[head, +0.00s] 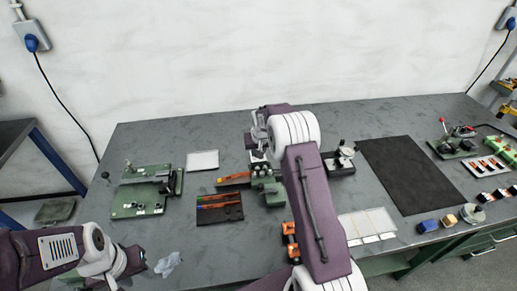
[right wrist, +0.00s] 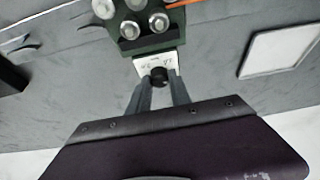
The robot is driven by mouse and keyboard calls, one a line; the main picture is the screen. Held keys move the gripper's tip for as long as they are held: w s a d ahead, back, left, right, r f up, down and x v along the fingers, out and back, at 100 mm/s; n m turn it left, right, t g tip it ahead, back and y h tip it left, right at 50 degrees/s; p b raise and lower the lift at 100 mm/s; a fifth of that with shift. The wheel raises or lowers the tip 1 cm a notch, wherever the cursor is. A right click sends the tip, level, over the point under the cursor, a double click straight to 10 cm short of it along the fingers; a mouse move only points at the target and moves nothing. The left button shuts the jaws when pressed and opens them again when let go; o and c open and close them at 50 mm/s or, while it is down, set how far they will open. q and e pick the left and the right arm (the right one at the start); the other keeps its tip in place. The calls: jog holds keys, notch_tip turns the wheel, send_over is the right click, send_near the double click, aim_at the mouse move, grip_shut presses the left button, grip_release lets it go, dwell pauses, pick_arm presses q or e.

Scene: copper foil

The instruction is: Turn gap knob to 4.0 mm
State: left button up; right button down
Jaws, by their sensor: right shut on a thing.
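The gap knob (right wrist: 160,77) is a small black round knob on a white dial plate (right wrist: 150,64) with dark marks too small to read. The plate is on the end of a green machine with metal rollers (right wrist: 140,30). In the right wrist view my right gripper (right wrist: 160,88) has its two fingers on either side of the knob, shut on it. In the head view my right gripper (head: 259,140) is at the back of the machine (head: 268,185), and the knob is hidden. My left gripper (head: 166,263) is low at the front left, away from the machine; its opening is unclear.
A green fixture (head: 145,190) stands at the left. A dark tray with coloured strips (head: 220,218) and a white pad (head: 202,160) lie beside the machine. A black mat (head: 410,175) is to the right. My right arm covers part of the machine.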

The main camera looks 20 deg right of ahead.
jog(key=shift+m+h, duration=0.4)
jog(key=shift+m, duration=0.5)
pick_arm(q)
jog(key=shift+f+b, duration=0.8)
jog(key=shift+b, duration=0.1)
pick_arm(e)
jog(key=m+h, duration=0.1)
jog(key=m, duration=0.2)
jog(key=shift+w+a+m+g, duration=0.1)
jog(key=shift+m+g, duration=0.2)
jog(key=shift+g, duration=0.1)
jog(key=shift+m+g+h, duration=0.4)
jog(key=shift+m+h, duration=0.1)
jog(key=shift+m, duration=1.4)
jog(key=c, duration=1.2)
grip_release()
jog(key=shift+a, duration=0.1)
